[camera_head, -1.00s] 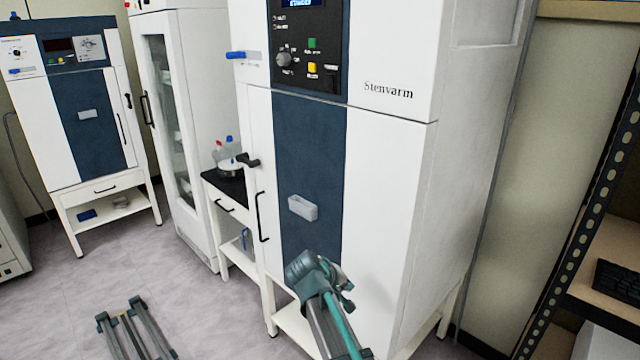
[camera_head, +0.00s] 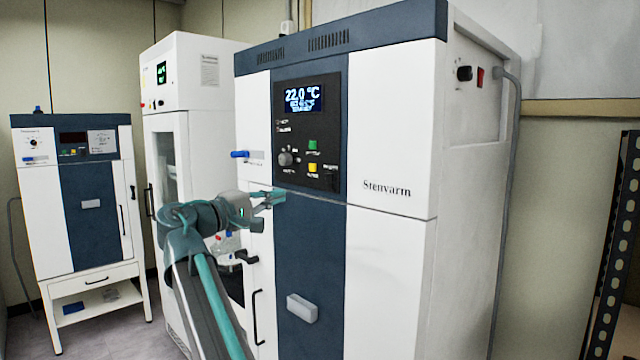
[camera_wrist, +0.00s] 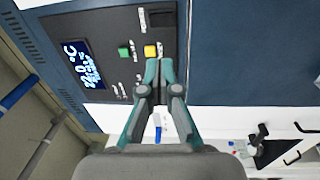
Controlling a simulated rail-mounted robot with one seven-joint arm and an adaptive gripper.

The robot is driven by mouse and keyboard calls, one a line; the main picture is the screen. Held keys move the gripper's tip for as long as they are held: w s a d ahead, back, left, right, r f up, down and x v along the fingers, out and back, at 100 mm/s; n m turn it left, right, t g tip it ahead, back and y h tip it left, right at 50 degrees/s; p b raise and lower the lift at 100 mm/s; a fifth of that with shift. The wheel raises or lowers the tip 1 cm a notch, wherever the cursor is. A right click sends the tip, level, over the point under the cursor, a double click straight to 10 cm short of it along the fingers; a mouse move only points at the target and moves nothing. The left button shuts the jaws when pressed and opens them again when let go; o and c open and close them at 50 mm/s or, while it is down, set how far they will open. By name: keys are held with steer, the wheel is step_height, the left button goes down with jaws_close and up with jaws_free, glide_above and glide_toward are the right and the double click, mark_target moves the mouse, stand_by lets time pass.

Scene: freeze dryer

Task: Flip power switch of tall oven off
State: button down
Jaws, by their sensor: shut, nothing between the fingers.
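The tall oven (camera_head: 395,120) is white and dark blue, marked Stenvarm, with its display lit at 22.0 °C. Its black control panel (camera_head: 309,95) carries a knob (camera_head: 285,158), a green button (camera_head: 312,145), a yellow button (camera_head: 312,168) and a dark rocker-like switch (camera_head: 331,181) at lower right. The dark switch also shows in the wrist view (camera_wrist: 162,18). A red switch (camera_head: 480,77) is on the oven's right side. My gripper (camera_head: 279,197) is shut and empty, just below and left of the panel. In the wrist view its fingertips (camera_wrist: 160,70) cover part of the panel near the yellow button.
A blue-handled lever (camera_head: 240,154) sticks out left of the panel. A grey door handle (camera_head: 302,308) is on the lower door. A cable (camera_head: 509,150) runs down the right side. A glass-door cabinet (camera_head: 180,110) and a smaller oven (camera_head: 90,205) stand left. Shelving (camera_head: 618,240) is right.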

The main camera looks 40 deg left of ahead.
mark_target(327, 177)
steer(key=shift+s+d+r, duration=0.1)
steer(key=shift+d+r, duration=0.15)
steer(key=w+p, duration=0.1)
steer(key=w, duration=0.3)
steer(key=w+d+r+p, duration=0.1)
steer(key=w, duration=0.4)
steer(key=w+d+p, duration=0.1)
steer(key=w, duration=0.3)
steer(key=shift+w+d+r+p, duration=0.1)
steer(key=shift+w+r+p, duration=0.2)
steer(key=shift+w+p, duration=0.1)
steer(key=shift+s, duration=0.1)
